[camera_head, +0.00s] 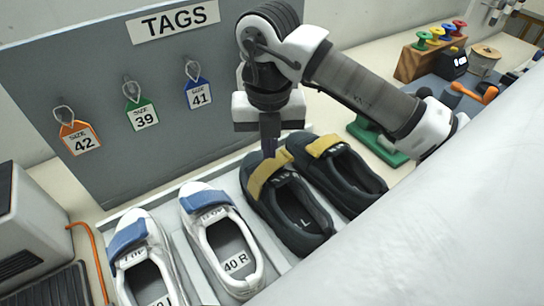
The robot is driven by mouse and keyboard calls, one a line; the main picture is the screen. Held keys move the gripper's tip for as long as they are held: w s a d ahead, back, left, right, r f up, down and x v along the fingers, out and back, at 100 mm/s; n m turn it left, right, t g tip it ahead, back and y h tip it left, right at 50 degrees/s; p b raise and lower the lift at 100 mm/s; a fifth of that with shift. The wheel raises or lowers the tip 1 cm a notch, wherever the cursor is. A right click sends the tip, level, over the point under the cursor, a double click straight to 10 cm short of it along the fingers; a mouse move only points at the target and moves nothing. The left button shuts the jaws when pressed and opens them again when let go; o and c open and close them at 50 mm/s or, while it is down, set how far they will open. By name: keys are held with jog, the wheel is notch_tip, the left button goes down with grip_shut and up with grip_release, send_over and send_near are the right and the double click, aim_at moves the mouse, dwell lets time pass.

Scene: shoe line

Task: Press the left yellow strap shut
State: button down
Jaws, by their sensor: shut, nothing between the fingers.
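The right yellow strap (323,145) is on the other dark shoe (360,192). My gripper (269,151) is shut and empty, pointing down at the left yellow strap's upper right part. Its tips are at or just above the strap; contact cannot be told.
White shoes with blue straps (222,240) stand to the left in the tray. A grey board (100,90) with a TAGS sign and three hanging size tags stands behind. A green object (378,143) lies right of the shoes, below my arm. A wooden block with coloured spools (425,60) is far right.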

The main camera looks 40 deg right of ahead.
aim_at(270, 164)
jog(key=shift+f, duration=0.15)
jog(key=shift+f+b, duration=1.65)
jog(key=shift+b, duration=0.2)
jog(key=shift+r, duration=0.15)
notch_tip(270, 164, up, 9)
jog(key=p, duration=0.4)
